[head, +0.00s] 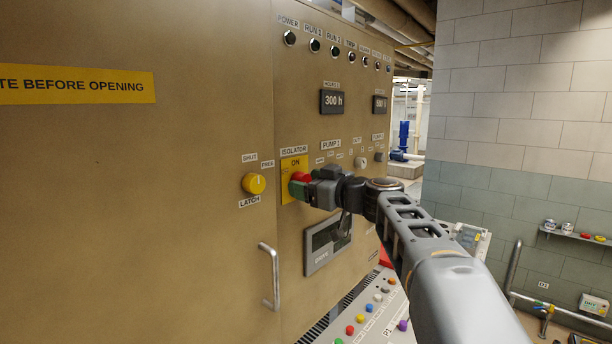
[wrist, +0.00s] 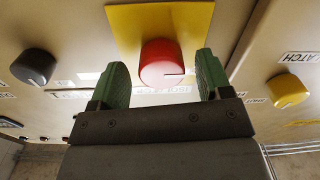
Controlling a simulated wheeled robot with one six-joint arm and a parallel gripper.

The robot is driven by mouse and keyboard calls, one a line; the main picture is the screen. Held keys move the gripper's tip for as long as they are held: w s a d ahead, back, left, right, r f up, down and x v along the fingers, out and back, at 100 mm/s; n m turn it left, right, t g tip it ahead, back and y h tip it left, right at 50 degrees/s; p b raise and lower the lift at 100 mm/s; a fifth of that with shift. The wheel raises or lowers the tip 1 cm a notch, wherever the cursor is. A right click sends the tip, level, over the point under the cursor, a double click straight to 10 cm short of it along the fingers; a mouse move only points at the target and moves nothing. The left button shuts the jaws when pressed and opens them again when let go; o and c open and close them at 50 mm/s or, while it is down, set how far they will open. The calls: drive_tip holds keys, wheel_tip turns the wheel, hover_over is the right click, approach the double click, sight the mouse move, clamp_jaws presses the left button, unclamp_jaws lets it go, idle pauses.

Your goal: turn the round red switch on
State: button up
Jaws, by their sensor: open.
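The round red switch (head: 299,180) sits on a yellow plate (head: 292,163) under the ISOLATOR label on the tan cabinet front. In the head view my gripper (head: 306,187) is at the switch and hides part of it. My open gripper (wrist: 160,80) has one green finger on each side of the switch. A gap shows on both sides, wider on the left, so the fingers are not closed on it.
A yellow LATCH knob (head: 254,183) is left of the switch, above a metal door handle (head: 270,276). A dark knob (wrist: 33,66) is on the switch's other side. A display (head: 328,244) and a sloped button panel (head: 365,315) are below.

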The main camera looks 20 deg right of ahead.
drive_tip(key=shift+w+a, duration=0.3)
drive_tip(key=shift+w, duration=0.1)
drive_tip(key=shift+c, duration=0.2)
drive_tip(key=c, duration=0.9)
